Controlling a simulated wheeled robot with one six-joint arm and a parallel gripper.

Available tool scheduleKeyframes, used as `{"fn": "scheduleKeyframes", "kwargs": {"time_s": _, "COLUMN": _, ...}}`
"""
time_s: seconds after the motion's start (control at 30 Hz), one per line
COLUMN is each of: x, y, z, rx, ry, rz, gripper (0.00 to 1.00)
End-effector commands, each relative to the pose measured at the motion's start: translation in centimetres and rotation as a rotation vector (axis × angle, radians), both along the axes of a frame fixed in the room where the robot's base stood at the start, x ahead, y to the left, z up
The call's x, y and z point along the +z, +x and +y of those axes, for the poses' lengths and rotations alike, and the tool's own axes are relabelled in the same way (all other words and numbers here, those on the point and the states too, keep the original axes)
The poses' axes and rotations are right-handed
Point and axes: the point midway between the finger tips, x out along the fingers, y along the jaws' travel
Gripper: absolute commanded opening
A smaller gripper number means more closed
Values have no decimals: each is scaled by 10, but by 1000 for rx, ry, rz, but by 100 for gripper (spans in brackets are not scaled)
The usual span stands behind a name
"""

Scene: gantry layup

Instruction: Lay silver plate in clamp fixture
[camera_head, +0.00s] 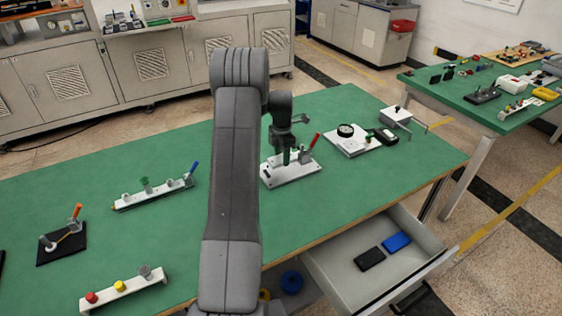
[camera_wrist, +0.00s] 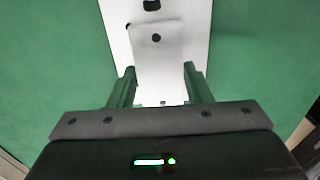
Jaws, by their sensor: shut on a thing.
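The clamp fixture (camera_head: 290,174) is a white base with a red-handled clamp, standing on the green bench. My gripper (camera_head: 290,156) is low over its left part in the head view. In the wrist view my gripper (camera_wrist: 159,71) has its two green fingers on either side of the silver plate (camera_wrist: 156,55), shut on it. The plate is a pale, rounded-corner piece with a small dark hole. It overlaps the white base (camera_wrist: 190,14) in that view. Whether the plate touches the base I cannot tell.
Right of the fixture are a white plate with a dial gauge (camera_head: 346,138) and a small stand (camera_head: 397,115). A rail with a blue-handled clamp (camera_head: 152,194) lies left. An open drawer (camera_head: 425,262) juts from the bench front. Bench between them is clear.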

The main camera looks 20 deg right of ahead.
Motion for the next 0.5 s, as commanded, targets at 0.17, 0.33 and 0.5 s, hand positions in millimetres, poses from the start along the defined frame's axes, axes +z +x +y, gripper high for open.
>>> {"fn": "scheduleKeyframes", "kwargs": {"time_s": 0.17, "x": -23, "y": -1, "z": 0, "rx": 0, "ry": 2, "rz": 3, "gripper": 17}}
{"fn": "scheduleKeyframes", "kwargs": {"time_s": 0.33, "x": -34, "y": 0, "z": 0, "rx": 0, "ry": 0, "rz": 0, "gripper": 17}}
{"fn": "scheduleKeyframes", "kwargs": {"time_s": 0.5, "x": -35, "y": 0, "z": 0, "rx": 0, "ry": 0, "rz": 0, "gripper": 17}}
